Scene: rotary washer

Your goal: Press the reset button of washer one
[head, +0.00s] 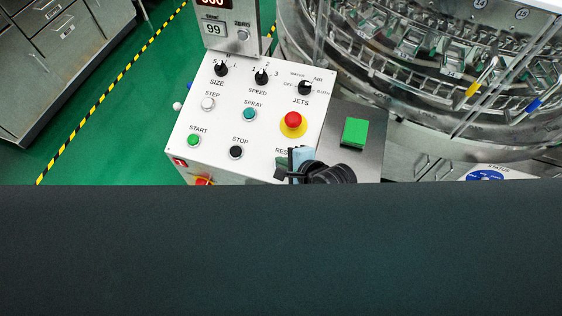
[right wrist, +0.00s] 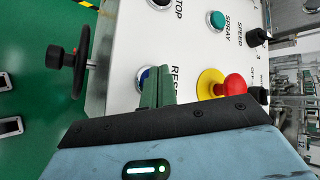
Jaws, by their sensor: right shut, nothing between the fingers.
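The white control panel (head: 220,115) of the washer carries knobs, buttons and printed labels. The label RESET is partly covered by my right gripper (head: 283,163) in the head view. In the right wrist view, the blue reset button (right wrist: 143,76) shows beside the RESET lettering, partly hidden by the fingers. My right gripper (right wrist: 157,72) is shut and empty, its green fingertips over the right part of the button. I cannot tell whether they touch it. My left gripper is not in view.
A red emergency stop (head: 293,120) on a yellow base is close to the right gripper. Black STOP (head: 236,152) and green START (head: 194,140) buttons are to the left. A green square (head: 355,132) and the rotary machine (head: 440,60) are to the right. A dark surface blocks the lower head view.

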